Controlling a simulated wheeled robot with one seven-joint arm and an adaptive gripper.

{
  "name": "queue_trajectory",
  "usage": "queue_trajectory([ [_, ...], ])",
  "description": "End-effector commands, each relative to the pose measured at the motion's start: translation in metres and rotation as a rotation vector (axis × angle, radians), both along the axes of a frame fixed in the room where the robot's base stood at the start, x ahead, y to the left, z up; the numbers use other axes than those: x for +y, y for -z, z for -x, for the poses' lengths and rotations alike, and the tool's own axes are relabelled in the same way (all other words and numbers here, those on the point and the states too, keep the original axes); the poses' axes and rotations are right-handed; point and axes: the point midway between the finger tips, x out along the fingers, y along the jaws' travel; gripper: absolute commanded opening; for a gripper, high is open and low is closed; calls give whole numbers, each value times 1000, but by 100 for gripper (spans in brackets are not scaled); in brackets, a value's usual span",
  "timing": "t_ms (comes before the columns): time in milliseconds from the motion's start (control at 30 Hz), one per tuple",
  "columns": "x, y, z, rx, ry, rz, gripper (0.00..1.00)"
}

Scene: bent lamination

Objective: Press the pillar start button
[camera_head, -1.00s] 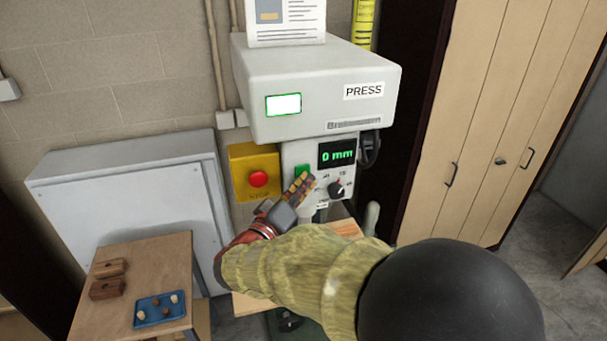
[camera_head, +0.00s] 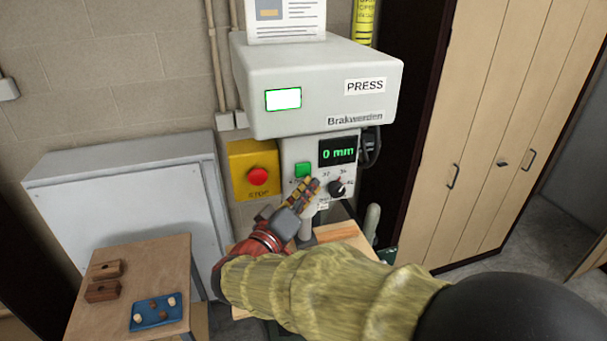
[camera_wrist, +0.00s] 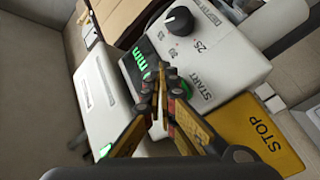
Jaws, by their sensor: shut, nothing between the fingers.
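The green start button (camera_head: 303,169) is on the grey control panel of the press pillar, left of the display reading 0 mm (camera_head: 338,151). It shows whole in the head view. My gripper (camera_head: 308,187) is shut and empty, its fingertips just below and right of the button in that view. In the wrist view, the shut fingertips (camera_wrist: 168,78) are in front of the panel, near the START label (camera_wrist: 194,92). I cannot tell whether the fingertips touch the panel.
The red stop button (camera_head: 258,177) on its yellow box is close left of the panel. A black knob (camera_head: 337,187) is to the right. The press head (camera_head: 315,85) overhangs above. A wooden table (camera_head: 172,252) with a blue tray (camera_head: 146,323) stands at lower left.

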Motion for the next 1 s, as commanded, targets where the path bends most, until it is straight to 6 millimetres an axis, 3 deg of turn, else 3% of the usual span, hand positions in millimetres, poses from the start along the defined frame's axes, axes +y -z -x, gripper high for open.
queue_trajectory([
  [400, -9, 2, 34, -1, -1, 0, 0],
  [1000, -10, 1, 36, 3, 0, 5, 0],
])
